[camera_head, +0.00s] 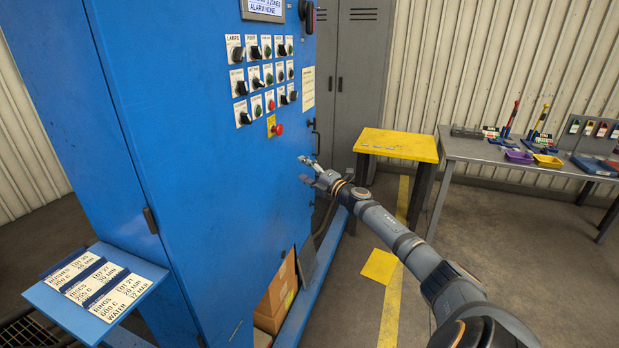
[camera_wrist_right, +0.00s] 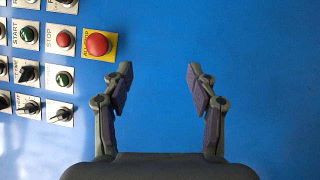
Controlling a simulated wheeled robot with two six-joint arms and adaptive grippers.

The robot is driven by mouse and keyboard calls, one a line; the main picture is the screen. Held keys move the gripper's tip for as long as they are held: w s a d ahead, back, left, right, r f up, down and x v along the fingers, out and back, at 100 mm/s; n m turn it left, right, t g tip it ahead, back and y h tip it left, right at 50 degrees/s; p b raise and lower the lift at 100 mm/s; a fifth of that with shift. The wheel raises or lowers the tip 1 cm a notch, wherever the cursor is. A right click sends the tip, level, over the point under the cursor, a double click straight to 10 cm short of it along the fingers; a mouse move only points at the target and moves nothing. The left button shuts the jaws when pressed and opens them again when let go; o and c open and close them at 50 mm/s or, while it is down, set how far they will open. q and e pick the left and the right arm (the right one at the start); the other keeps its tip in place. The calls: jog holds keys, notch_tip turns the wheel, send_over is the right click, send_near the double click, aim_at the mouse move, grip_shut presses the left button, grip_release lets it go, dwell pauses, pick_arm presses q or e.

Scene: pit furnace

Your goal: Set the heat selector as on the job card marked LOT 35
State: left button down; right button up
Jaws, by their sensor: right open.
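Three job cards lie on a blue shelf (camera_head: 62,311) at the lower left in the head view. The far card (camera_head: 72,268) is headed BUSHES, and its lot number seems to end in 5. The middle card (camera_head: 95,281) is headed DISCS and the near card (camera_head: 121,294) RINGS. Rows of labelled knobs and buttons (camera_head: 262,76) sit on the blue cabinet; which knob is the heat selector is not legible. My right gripper (camera_head: 308,170) is open and empty, below and right of the controls. In the wrist view its fingers (camera_wrist_right: 158,72) face bare blue panel. My left gripper is out of view.
A red button on a yellow plate (camera_wrist_right: 97,43) is close to the right gripper's left finger. A display (camera_head: 264,7) tops the panel. A yellow-topped table (camera_head: 397,144) and a grey workbench (camera_head: 472,150) with tools stand right. Open floor lies between.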

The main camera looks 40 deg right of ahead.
jog(key=shift+s+d+f+m+h, duration=0.15)
jog(key=shift+f+m, duration=0.1)
jog(key=shift+f, duration=0.25)
jog(key=shift+s+a+f+m+h, duration=0.1)
jog(key=shift+s+f+m, duration=0.1)
jog(key=shift+f, duration=0.35)
jog(key=shift+s+d+f+m+h, duration=0.15)
jog(key=shift+f+m, duration=0.1)
jog(key=shift+f, duration=0.25)
jog(key=shift+a, duration=0.1)
